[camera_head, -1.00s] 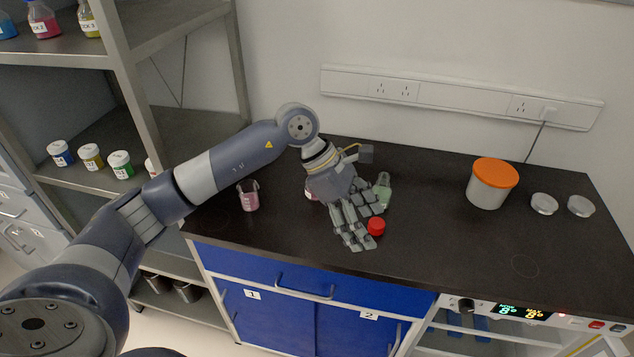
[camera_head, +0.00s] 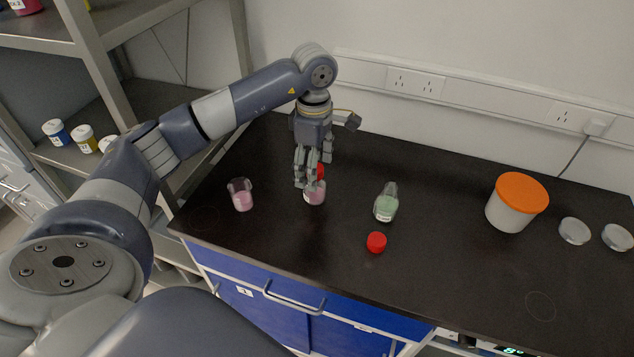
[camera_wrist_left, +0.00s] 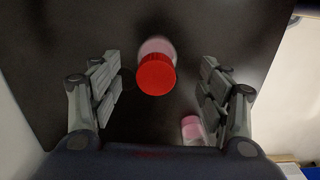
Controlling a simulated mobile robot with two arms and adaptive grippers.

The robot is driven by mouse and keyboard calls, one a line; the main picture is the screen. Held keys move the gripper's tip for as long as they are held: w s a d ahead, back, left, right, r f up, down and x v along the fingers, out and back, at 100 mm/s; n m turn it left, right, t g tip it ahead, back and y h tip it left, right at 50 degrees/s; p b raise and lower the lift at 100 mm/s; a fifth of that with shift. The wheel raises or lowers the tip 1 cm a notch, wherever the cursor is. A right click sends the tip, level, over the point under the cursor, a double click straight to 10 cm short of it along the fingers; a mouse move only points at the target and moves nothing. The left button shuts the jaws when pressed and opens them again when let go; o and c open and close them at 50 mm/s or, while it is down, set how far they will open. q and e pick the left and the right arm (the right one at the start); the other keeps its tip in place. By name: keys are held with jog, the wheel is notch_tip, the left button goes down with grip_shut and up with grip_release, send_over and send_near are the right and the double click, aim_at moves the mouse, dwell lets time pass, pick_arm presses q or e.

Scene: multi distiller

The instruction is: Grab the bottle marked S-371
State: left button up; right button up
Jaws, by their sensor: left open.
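A pink bottle (camera_head: 315,197) with a red cap stands on the dark bench, directly under my left gripper (camera_head: 311,175). In the wrist view its red cap (camera_wrist_left: 156,75) sits between my spread fingers, apart from both. A green bottle (camera_head: 386,205) without a cap stands to the right. It bears a white label. No label can be read well enough to find S-371; the pink bottle's front is partly hidden by my fingers. My left gripper is open and points down. My right gripper is not in view.
A pink beaker (camera_head: 241,196) stands left of the gripper and a loose red cap (camera_head: 376,242) lies in front of the green bottle. A white tub with an orange lid (camera_head: 522,192) and two clear dishes (camera_head: 575,231) stand right. A metal shelf (camera_head: 100,80) rises at left.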

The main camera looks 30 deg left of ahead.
pick_arm(q)
jog(key=shift+f, duration=0.75)
notch_tip(320, 180, down, 4)
jog(key=shift+w+a+f+p, duration=0.15)
jog(key=shift+f+p, duration=0.1)
jog(key=shift+p, duration=0.8)
jog(key=shift+f, duration=0.4)
jog(key=shift+c, duration=0.2)
jog(key=c, duration=1.2)
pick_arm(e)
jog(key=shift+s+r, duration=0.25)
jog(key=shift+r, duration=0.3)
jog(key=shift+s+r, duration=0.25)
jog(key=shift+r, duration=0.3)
